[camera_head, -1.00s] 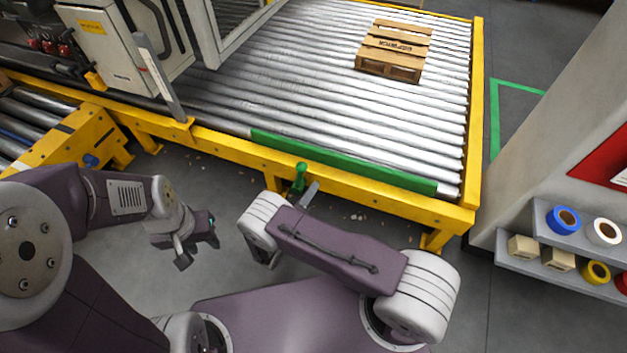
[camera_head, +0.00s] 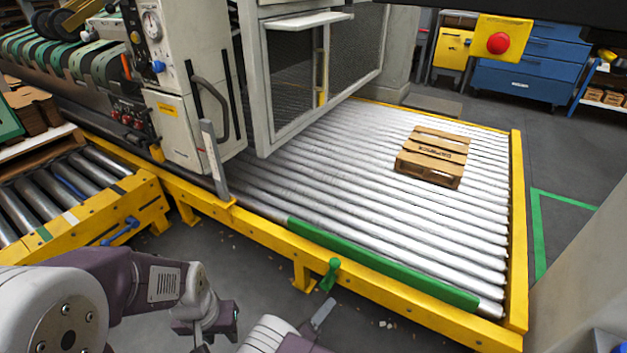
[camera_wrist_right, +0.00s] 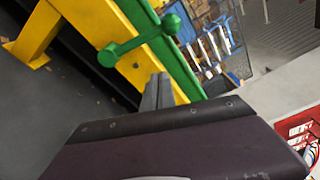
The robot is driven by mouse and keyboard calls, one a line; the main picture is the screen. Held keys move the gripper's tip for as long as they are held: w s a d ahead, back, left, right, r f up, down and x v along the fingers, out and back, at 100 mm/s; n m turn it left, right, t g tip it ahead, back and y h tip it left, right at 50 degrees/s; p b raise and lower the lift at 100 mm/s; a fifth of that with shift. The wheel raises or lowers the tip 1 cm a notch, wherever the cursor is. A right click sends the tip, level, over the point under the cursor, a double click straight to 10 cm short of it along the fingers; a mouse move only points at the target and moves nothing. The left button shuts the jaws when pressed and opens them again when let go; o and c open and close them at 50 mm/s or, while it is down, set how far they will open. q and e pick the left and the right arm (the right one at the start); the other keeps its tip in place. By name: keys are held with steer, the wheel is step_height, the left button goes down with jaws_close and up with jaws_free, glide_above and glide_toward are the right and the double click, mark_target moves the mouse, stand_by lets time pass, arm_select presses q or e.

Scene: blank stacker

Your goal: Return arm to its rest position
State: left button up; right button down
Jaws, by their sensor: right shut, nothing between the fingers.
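My left arm comes in at the bottom left of the head view, its grey and purple gripper (camera_head: 207,326) hanging over the dark floor. It holds nothing visible, and how far its fingers are apart is unclear. My right arm is mostly cut off at the bottom edge. Its gripper (camera_head: 322,314) shows as a grey finger tip in front of the conveyor's yellow frame. In the right wrist view the right gripper (camera_wrist_right: 157,93) is shut and empty, close to a green lever handle (camera_wrist_right: 120,50) in the picture. The handle also shows in the head view (camera_head: 331,273).
A roller conveyor (camera_head: 360,180) with a yellow frame (camera_head: 400,304) and green strip (camera_head: 385,262) lies ahead. A wooden pallet (camera_head: 434,157) rests on it. A grey machine (camera_head: 180,125) stands at left. A pale column (camera_head: 585,285) is at right. Dark floor is open before the conveyor.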

steer(key=w+d+r+m+g+h+p, duration=0.1)
steer(key=w+d+r+m+g, duration=0.15)
steer(key=r, duration=0.25)
steer(key=w+d+r+m+g+h+p, duration=0.1)
steer(key=w+d+r+m+p, duration=0.15)
steer(key=r, duration=0.25)
steer(key=d+r+m+g+h+p, duration=0.1)
steer(key=d+r+m+g+p, duration=0.1)
steer(key=d+r+m+g, duration=0.65)
steer(key=s+d+r+m+g+y+p, duration=0.2)
steer(key=s+d+r+m+y, duration=0.2)
steer(key=s+d+r+m, duration=0.35)
steer(key=s+r+m+g+y+p, duration=0.1)
steer(key=s+m+y, duration=0.35)
steer(key=s, duration=0.35)
steer(key=s+a+f+m+t+y, duration=0.25)
steer(key=s+a+m+y, duration=0.3)
steer(key=a+m, duration=0.55)
steer(key=w+r+m+p, duration=0.1)
steer(key=r+m+p, duration=0.1)
steer(key=r+p, duration=1.6)
steer(key=w+d+r+m+p, duration=0.1)
steer(key=w+r+m+p, duration=0.1)
steer(key=r+p, duration=1.7)
steer(key=shift+w+r+m+t+y+p, duration=0.15)
steer(key=shift+r+m+t+y+p, duration=0.2)
steer(key=shift+p, duration=0.4)
